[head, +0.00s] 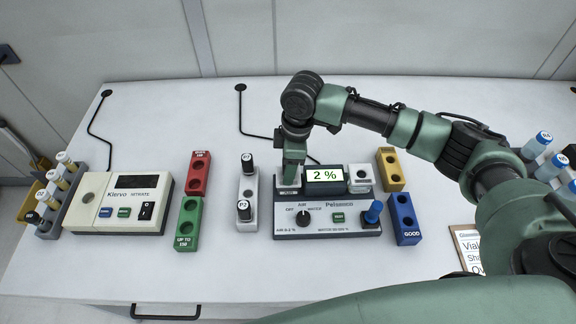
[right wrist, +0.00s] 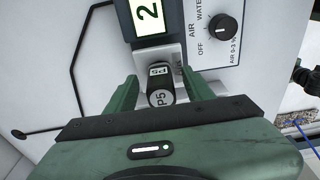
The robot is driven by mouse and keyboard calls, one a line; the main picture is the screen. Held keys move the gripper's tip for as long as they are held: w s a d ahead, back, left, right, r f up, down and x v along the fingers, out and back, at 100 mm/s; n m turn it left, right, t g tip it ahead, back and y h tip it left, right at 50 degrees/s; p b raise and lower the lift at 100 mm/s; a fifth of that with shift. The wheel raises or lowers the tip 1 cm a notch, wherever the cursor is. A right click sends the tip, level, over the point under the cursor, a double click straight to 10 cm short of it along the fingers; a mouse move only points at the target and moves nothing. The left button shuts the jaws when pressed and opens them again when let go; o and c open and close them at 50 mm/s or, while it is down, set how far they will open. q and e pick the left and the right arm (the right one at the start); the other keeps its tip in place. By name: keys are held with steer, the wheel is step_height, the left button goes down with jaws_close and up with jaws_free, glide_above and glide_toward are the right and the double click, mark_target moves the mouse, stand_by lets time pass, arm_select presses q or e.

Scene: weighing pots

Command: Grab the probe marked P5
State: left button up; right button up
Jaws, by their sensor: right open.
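The probe marked P5 (right wrist: 160,92) has a black cap with a white label and stands in the left socket of the Pelsmeco meter (head: 325,222). In the head view my right gripper hides it. My right gripper (head: 290,170) is over that socket, pointing down. In the right wrist view its open fingers (right wrist: 160,84) stand on either side of the probe's cap; I cannot tell whether they touch it. The meter's display (head: 324,175) reads 2 %. My left gripper is not in view.
A blue-capped piece (head: 373,212) stands at the meter's front right. Red (head: 199,174), green (head: 187,222), yellow (head: 391,168) and blue (head: 405,218) holders flank them.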

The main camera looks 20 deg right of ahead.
steer(key=shift+s+f, duration=0.1)
jaws_close()
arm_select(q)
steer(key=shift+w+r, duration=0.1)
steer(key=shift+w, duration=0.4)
